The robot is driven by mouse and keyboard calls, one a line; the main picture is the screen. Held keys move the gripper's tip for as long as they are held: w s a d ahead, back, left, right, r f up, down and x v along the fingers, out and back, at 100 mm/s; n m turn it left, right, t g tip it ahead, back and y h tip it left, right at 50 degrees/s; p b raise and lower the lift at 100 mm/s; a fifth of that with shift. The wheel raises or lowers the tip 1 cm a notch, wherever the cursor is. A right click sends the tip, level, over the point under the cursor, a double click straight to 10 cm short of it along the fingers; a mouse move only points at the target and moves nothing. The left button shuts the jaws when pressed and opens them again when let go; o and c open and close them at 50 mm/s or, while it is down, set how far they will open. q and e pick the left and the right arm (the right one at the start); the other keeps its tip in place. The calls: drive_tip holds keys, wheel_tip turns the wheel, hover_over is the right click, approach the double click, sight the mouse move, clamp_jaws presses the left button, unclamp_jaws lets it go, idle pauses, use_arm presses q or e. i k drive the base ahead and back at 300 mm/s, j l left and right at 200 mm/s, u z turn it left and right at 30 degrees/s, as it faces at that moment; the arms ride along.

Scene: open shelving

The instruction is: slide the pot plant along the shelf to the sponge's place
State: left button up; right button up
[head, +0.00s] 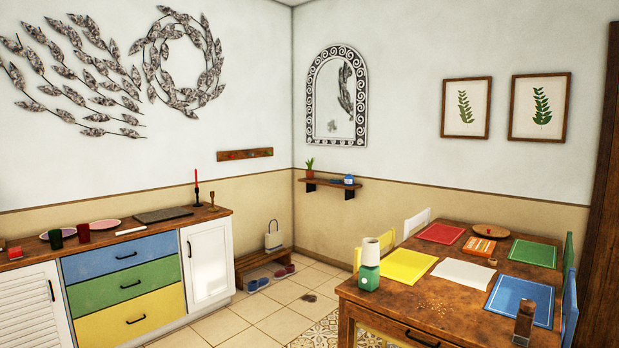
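The pot plant (310,168) is a small green plant in a reddish-brown pot. It stands upright at the left end of the small wooden wall shelf (329,184), near the room's corner. A small blue thing (349,180) sits towards the right end of the same shelf; it may be the sponge, but it is too small to tell. A small dark item lies between them. Neither of my grippers is in view.
A wooden table (404,309) with coloured mats fills the right foreground. A sideboard (125,285) with coloured drawers stands at left. A low bench (262,259) with a bag and shoes is by the corner.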

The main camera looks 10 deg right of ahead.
sight(310, 173)
drive_tip(key=z, duration=0.25)
drive_tip(key=i+u, duration=0.15)
drive_tip(key=i, duration=0.8)
drive_tip(key=i+l+u, duration=0.1)
drive_tip(key=i, duration=0.8)
drive_tip(key=i+j+u, duration=0.1)
drive_tip(key=i+u, duration=0.3)
drive_tip(key=i, duration=0.6)
drive_tip(key=i+l+u, duration=0.2)
drive_tip(key=i+u, duration=0.2)
drive_tip(key=i, duration=0.55)
drive_tip(key=i+l+z, duration=0.2)
drive_tip(key=i+z, duration=0.55)
drive_tip(key=i, duration=0.25)
drive_tip(key=i+j+z, duration=0.1)
drive_tip(key=i+z, duration=0.3)
drive_tip(key=i+j+z, duration=0.4)
drive_tip(key=i, duration=0.2)
drive_tip(key=i+l+z, duration=0.25)
drive_tip(key=i, duration=0.6)
drive_tip(key=i+z, duration=0.25)
drive_tip(key=i, duration=0.6)
drive_tip(key=i+j+u, duration=0.15)
drive_tip(key=i+u, duration=0.15)
drive_tip(key=u, duration=0.15)
drive_tip(key=i+u, duration=0.7)
drive_tip(key=u, duration=0.2)
drive_tip(key=i+l+u, duration=0.2)
drive_tip(key=u, duration=0.25)
drive_tip(key=i, duration=0.1)
